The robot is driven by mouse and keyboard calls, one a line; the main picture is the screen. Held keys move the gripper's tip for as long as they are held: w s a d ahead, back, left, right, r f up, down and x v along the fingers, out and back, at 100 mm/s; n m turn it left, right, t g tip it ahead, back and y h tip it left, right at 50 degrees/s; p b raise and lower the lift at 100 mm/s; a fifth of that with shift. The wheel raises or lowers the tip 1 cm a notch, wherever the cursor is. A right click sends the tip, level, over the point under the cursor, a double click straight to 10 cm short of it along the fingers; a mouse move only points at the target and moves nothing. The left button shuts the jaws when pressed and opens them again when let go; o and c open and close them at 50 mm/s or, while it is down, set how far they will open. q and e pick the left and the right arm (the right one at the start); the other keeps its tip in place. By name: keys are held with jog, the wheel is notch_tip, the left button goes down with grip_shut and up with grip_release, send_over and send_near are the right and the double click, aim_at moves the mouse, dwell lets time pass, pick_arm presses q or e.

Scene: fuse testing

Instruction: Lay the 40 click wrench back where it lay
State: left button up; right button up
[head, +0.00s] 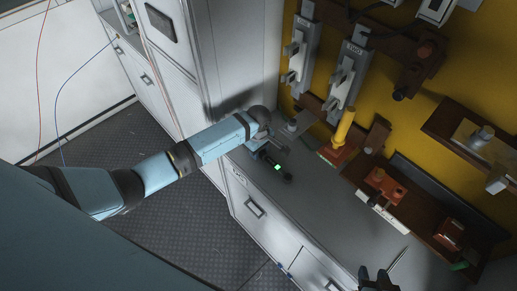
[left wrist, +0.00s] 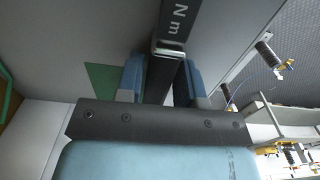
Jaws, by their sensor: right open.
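A dark bar marked "N m" (left wrist: 172,25), which I take to be the click wrench, runs between the fingers of my left gripper (left wrist: 164,82) in the left wrist view. The fingers close on both its sides. No "40" is readable, and its ends are out of that view. In the head view my left gripper (head: 262,138) is over the back part of the grey counter; the held wrench is hard to make out there. My right gripper (head: 378,279) shows only at the bottom edge, open, apart from the wrench.
An orange block with a yellow post (head: 342,130) and a brown tray with orange parts (head: 385,185) stand right. Fuse holders (head: 345,75) hang on the yellow wall.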

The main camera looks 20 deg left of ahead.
pick_arm(q)
jog(key=o, duration=0.3)
pick_arm(e)
jog(key=shift+s+d+f+n+b, duration=0.15)
jog(key=shift+f+n+b, duration=0.15)
jog(key=shift+b, duration=0.3)
pick_arm(q)
notch_tip(320, 180, up, 14)
